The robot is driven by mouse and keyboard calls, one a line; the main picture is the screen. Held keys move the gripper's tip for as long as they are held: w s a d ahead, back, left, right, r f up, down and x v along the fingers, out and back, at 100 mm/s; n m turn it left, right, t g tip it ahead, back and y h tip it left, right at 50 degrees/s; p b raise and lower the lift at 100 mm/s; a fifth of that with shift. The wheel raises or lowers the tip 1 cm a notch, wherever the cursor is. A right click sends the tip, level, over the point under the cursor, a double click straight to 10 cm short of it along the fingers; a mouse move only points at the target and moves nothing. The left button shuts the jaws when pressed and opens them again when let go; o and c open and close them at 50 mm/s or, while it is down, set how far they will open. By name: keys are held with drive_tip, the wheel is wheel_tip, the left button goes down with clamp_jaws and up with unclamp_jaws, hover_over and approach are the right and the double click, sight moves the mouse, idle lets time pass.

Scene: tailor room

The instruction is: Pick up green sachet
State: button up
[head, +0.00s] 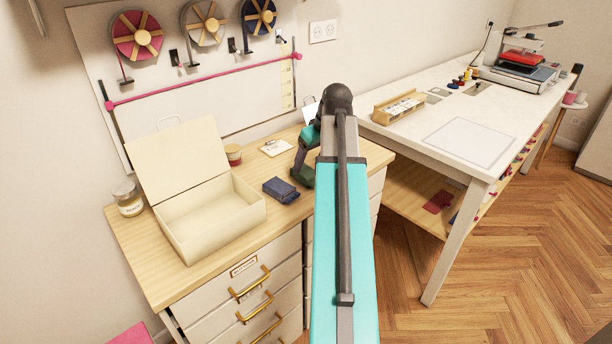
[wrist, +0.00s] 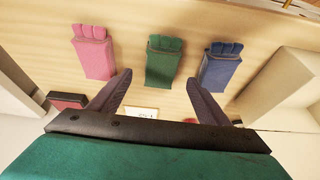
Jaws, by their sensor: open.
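The green sachet (wrist: 163,64) lies on the wooden top in the wrist view, between a pink sachet (wrist: 93,56) on its left and a blue sachet (wrist: 220,68) on its right. My gripper (wrist: 160,78) is open and empty. Its two dark fingers are spread apart, with the green sachet showing between and beyond their tips. I cannot tell how high the fingers are above the top. In the head view the blue sachet (head: 281,190) lies right of the open box.
An open cream box (head: 210,215) stands on the wooden drawer cabinet (head: 160,275), with a glass jar (head: 127,198) left of it. A small tin (head: 233,154) and a white card (head: 276,147) lie behind. A white worktable (head: 440,115) stands to the right.

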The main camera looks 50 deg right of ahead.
sight(307, 171)
drive_tip(key=shift+x, duration=1.1)
drive_tip(key=shift+p+x, duration=0.3)
drive_tip(key=shift+x, duration=1)
drive_tip(key=shift+s+f, duration=0.1)
drive_tip(key=shift+s, duration=0.05)
drive_tip(key=c, duration=1.1)
drive_tip(key=shift+c, duration=0.2)
drive_tip(key=shift+r, duration=1.8)
drive_tip(key=s+r+b, duration=0.1)
drive_tip(key=s+b, duration=0.1)
drive_tip(key=s, duration=1.4)
drive_tip(key=shift+r, duration=0.2)
drive_tip(key=shift+d, duration=0.1)
